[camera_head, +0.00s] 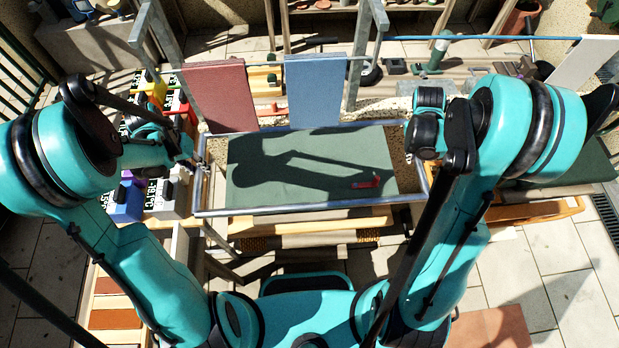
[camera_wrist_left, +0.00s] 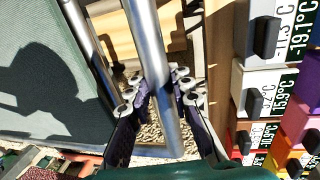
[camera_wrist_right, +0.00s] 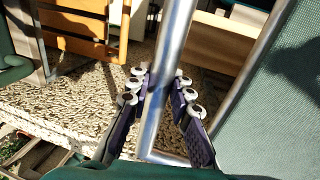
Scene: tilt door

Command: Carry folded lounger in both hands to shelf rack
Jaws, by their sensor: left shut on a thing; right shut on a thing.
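The folded lounger (camera_head: 345,150), green fabric in a silver tube frame, lies level in front of my body between my two arms in the head view. My left gripper (camera_head: 190,162) is shut on its left side tube; the left wrist view shows the tube (camera_wrist_left: 147,40) between the fingers (camera_wrist_left: 160,92). My right gripper (camera_head: 415,152) is shut on its right side tube; the right wrist view shows that tube (camera_wrist_right: 172,50) between the fingers (camera_wrist_right: 160,90). A small red piece (camera_head: 367,182) shows on the fabric. The shelf rack cannot be told for sure; wooden shelves (camera_head: 400,6) stand at the back.
A red board (camera_head: 220,95) and a blue board (camera_head: 315,92) stand beyond the lounger between metal posts (camera_head: 362,55). Coloured boxes with temperature readouts (camera_head: 160,195) stand close to my left gripper. Wooden slats (camera_head: 310,228) lie below the lounger. Tiled floor (camera_head: 560,260) is open at right.

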